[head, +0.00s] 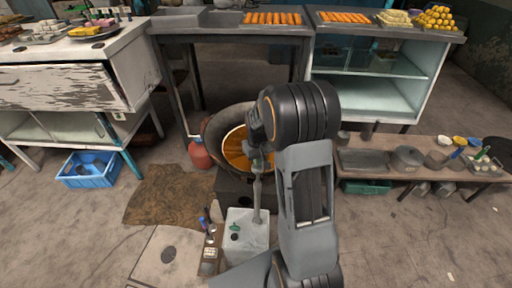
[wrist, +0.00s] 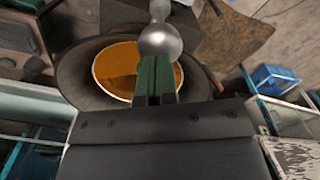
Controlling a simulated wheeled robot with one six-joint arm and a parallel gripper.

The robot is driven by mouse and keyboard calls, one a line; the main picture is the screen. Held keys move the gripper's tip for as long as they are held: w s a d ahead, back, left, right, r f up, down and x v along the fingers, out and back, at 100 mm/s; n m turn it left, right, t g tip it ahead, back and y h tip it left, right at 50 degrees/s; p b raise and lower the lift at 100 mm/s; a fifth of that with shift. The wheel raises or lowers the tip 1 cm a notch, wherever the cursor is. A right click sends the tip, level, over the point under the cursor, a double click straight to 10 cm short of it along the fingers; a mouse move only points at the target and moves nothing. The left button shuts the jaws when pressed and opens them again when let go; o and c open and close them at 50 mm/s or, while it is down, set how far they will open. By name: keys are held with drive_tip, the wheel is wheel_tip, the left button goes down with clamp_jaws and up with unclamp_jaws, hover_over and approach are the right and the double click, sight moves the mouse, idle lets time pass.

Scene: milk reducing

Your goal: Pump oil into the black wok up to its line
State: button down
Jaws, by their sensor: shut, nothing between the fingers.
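The black wok (head: 213,127) stands at the middle of the head view with orange oil (head: 236,152) in it. It also shows in the wrist view (wrist: 78,75), with oil (wrist: 112,70) inside. A metal pump (head: 257,195) rises from a pale oil can (head: 245,238) in front of the wok. Its rounded silver head (wrist: 160,42) shows in the wrist view. My gripper's green fingers (wrist: 156,70) are shut and empty, beside or over the pump head; contact cannot be told. My arm hides the wok's right side.
A red bottle (head: 199,154) stands left of the wok. A narrow stand with small jars (head: 210,252) is left of the can. A low bench with pans (head: 362,160) is at right, a blue crate (head: 88,170) at left. Floor at front left is clear.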

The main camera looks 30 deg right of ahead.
drive_tip(key=shift+f+b, duration=3.1)
drive_tip(key=shift+f, duration=1.35)
drive_tip(key=shift+r+p, duration=3.65)
drive_tip(key=shift+r, duration=1.25)
drive_tip(key=shift+r, duration=0.15)
wheel_tip(320, 180, up, 5)
drive_tip(key=p, duration=0.3)
drive_tip(key=shift+p, duration=0.4)
drive_tip(key=shift+s+f, duration=0.25)
drive_tip(key=s+a+r+t, duration=0.2)
drive_tip(key=s+a+r, duration=0.2)
drive_tip(key=s+r, duration=0.3)
drive_tip(key=s+a+r+t, duration=0.2)
drive_tip(key=s+a+r, duration=0.3)
drive_tip(key=s+r, duration=0.3)
drive_tip(key=shift+s+a, duration=0.25)
drive_tip(key=shift+s, duration=0.05)
